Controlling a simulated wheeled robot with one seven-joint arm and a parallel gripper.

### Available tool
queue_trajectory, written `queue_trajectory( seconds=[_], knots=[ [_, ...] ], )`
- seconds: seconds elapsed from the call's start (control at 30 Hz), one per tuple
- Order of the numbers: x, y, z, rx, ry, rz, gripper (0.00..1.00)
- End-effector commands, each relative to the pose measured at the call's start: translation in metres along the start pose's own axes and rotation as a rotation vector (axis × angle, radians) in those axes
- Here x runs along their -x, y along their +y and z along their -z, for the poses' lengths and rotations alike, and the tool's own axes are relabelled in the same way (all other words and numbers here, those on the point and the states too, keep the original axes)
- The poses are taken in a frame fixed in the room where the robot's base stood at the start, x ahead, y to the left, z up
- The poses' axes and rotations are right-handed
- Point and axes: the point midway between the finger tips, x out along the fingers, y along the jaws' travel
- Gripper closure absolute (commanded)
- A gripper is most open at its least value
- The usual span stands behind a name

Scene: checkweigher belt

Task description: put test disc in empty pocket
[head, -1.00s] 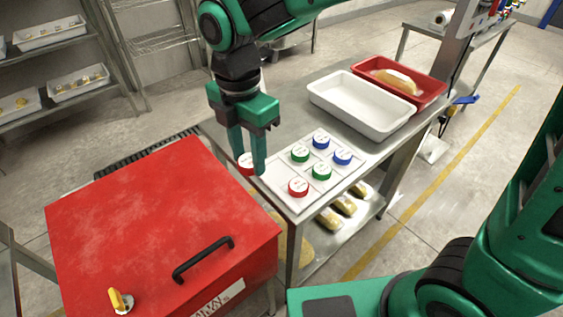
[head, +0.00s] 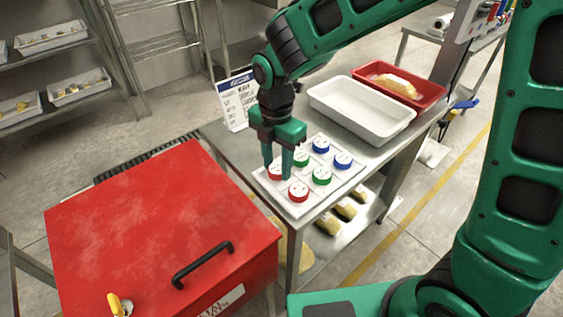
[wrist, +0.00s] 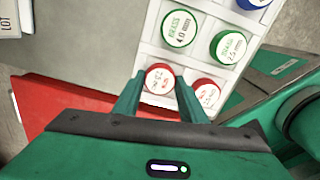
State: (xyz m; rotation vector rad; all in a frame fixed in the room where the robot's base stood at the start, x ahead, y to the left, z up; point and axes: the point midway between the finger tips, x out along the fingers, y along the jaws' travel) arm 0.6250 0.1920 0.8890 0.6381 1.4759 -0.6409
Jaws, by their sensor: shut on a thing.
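The test disc (head: 275,173) is red with a white labelled top. My gripper (head: 278,170) is shut on it, one finger on each side; the disc also shows between the fingers in the wrist view (wrist: 160,78). It is over or in the left front pocket of the white tray (head: 312,208); I cannot tell if it touches the pocket floor. A second red disc (head: 298,190) sits in the pocket beside it, close to my right finger in the wrist view (wrist: 207,92). Green discs (head: 301,157) and blue discs (head: 342,160) fill the other pockets.
A white bin (head: 362,117) and a red bin (head: 432,97) with a wrapped item stand at the back right. A sign card (head: 237,100) stands behind my gripper. A red box (head: 160,225) with a black handle is at the left front.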

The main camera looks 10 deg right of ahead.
Motion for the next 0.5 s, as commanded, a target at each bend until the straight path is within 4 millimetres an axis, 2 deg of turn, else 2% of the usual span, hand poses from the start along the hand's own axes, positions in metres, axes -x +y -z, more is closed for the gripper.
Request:
queue_trajectory(
  seconds=[0.5],
  knots=[
    [-0.0080, -0.0002, -0.0007, -0.001, 0.000, 0.000, 0.88]
  ],
)
